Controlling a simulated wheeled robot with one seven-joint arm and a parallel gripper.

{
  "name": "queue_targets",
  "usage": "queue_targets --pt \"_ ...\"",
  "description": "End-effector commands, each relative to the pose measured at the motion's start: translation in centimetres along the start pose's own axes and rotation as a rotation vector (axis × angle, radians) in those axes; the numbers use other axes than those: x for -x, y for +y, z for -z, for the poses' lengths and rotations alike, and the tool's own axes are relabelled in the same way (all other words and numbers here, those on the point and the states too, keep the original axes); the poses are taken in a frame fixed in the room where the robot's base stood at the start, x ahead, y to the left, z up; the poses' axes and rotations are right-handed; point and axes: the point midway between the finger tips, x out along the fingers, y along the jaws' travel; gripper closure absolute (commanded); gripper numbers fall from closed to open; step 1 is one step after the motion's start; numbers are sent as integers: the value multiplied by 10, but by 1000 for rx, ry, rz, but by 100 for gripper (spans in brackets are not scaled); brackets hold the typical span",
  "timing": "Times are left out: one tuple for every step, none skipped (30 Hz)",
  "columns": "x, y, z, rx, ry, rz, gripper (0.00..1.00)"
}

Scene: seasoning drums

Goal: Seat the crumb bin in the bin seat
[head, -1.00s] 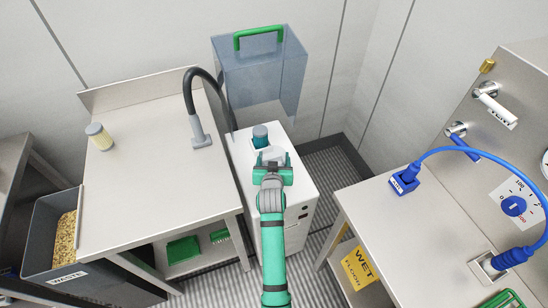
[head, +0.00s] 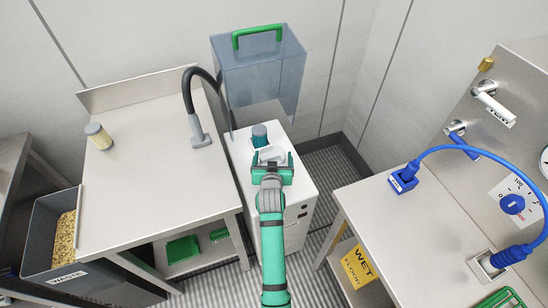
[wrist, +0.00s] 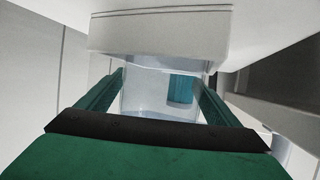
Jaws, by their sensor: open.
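A clear, pale bin, which I take for the crumb bin (head: 271,155), is on top of the white cabinet unit (head: 293,182), close to a teal canister (head: 260,135). My gripper (head: 272,161) is open at the bin's near side. In the wrist view the clear body (wrist: 148,95) shows between my spread green fingers (wrist: 155,98), below a broad white block (wrist: 160,33). The teal part (wrist: 181,88) shows through behind it. I cannot make out the bin seat, or whether the bin is fully down in it.
A steel table on the left (head: 150,190) carries a grey hose nozzle (head: 199,131) and a pale cylinder (head: 98,136). A bluish clear hopper with a green handle (head: 262,75) stands behind the unit. A bench with a blue plug (head: 404,180) is on the right.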

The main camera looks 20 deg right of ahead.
Motion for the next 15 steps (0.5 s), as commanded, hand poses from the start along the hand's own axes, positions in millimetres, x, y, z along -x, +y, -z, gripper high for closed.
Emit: queue_targets --pt "2 1 1 -1 1 -1 14" --pt "6 0 1 -1 0 -1 14" --pt "11 0 0 0 -1 0 14" --pt "16 0 0 0 0 0 14" --pt "21 -1 1 0 1 1 14" --pt "28 -1 1 0 1 1 14" --pt "34 0 2 0 1 1 14" --pt "40 0 3 -1 2 1 14" --pt "48 2 4 -1 2 1 14" --pt "54 2 4 -1 1 0 14" --pt "60 3 5 -1 1 -1 14" --pt "67 3 4 -1 1 -1 14" --pt "73 4 4 -1 0 -2 14" --pt "78 4 5 -1 1 -2 14" --pt "84 5 4 -1 0 -3 14"
